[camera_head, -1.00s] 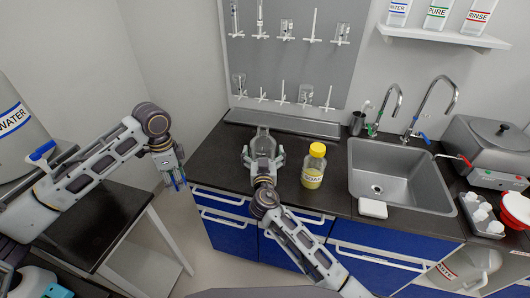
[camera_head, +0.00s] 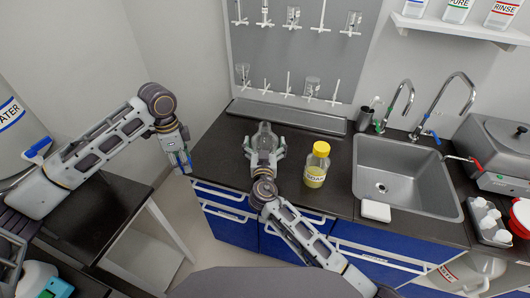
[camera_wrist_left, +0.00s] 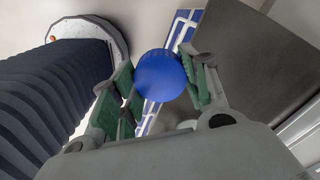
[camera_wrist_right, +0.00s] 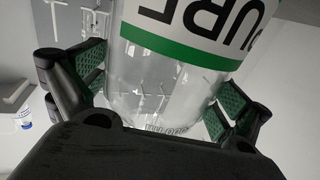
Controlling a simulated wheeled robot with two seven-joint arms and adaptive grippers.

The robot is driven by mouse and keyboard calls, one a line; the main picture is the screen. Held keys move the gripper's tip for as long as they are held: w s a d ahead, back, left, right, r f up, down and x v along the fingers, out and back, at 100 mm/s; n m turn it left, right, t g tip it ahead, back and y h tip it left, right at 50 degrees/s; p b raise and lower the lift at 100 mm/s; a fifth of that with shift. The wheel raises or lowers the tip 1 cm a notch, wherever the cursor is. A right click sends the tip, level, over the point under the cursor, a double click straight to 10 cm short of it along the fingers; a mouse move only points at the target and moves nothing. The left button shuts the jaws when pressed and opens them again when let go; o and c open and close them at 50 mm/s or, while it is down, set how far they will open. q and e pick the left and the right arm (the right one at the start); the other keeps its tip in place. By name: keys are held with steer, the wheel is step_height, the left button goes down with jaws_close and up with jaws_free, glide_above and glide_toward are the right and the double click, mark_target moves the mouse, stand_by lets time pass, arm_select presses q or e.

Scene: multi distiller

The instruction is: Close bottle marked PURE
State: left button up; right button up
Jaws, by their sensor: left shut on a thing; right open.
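The clear bottle marked PURE (camera_wrist_right: 165,75), with a green stripe on its label, stands between the fingers of my right gripper (camera_wrist_right: 165,105). In the head view the bottle (camera_head: 264,134) is on the dark counter, with my right gripper (camera_head: 264,152) around it. The right fingers are open on either side of the bottle. Its mouth is too small to make out. My left gripper (camera_head: 182,163) is shut on a blue cap (camera_wrist_left: 161,75), held in the air to the left of the counter and apart from the bottle.
A yellow-capped bottle (camera_head: 317,166) stands right of my right gripper. Further right are the sink (camera_head: 432,205) with taps, a white block (camera_head: 376,211) and a tray of small white items (camera_head: 488,221). A pegboard (camera_head: 295,45) is behind. Labelled bottles (camera_head: 457,10) stand on a shelf.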

mark_target(265, 124)
steer(key=shift+w+f, duration=0.1)
steer(key=shift+w, duration=0.05)
steer(key=c, duration=1.8)
steer(key=shift+r, duration=0.2)
steer(key=shift+c, duration=0.4)
steer(key=shift+r, duration=0.15)
steer(key=shift+r, duration=4.85)
steer(key=shift+f, duration=0.1)
